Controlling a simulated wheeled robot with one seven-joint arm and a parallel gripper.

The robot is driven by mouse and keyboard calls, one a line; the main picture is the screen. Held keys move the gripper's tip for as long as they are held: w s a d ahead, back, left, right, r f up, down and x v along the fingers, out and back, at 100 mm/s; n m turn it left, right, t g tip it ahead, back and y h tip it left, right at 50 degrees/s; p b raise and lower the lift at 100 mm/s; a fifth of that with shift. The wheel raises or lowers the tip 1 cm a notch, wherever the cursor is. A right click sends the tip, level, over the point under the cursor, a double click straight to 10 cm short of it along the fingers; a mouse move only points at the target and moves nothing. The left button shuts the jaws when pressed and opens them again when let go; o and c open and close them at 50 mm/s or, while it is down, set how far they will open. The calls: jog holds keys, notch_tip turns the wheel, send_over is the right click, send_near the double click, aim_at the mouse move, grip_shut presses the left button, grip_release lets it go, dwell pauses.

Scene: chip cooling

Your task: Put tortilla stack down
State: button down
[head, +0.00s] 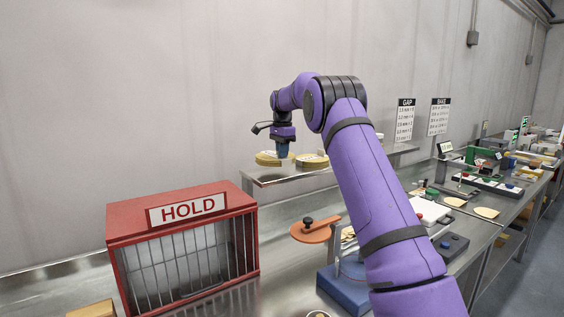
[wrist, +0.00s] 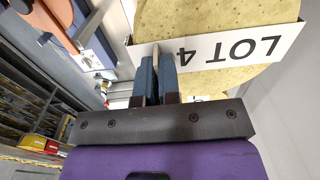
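A tortilla stack (wrist: 212,80) with a white "LOT 4" card (wrist: 225,46) fills the upper right of the wrist view. My gripper (wrist: 156,62) has its blue fingers close together on a thin upright piece at the left end of that card. In the head view my gripper (head: 283,154) points down at the raised metal shelf (head: 300,176). One round yellowish stack (head: 267,159) is at its left and another (head: 312,161) at its right. I cannot tell which of the two is the held one, or whether it touches the shelf.
A red HOLD cage (head: 185,212) with bars stands at the front left. An orange round plate (head: 312,233) with a black knob and a blue base (head: 340,288) are below the shelf. Bench equipment and loose tortillas (head: 486,212) lie to the right.

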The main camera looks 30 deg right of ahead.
aim_at(282, 160)
jog(key=shift+w+f, duration=0.1)
jog(key=shift+f, duration=1.65)
jog(key=shift+f, duration=0.15)
jog(key=c, duration=1.3)
grip_release()
jog(key=shift+c, duration=0.2)
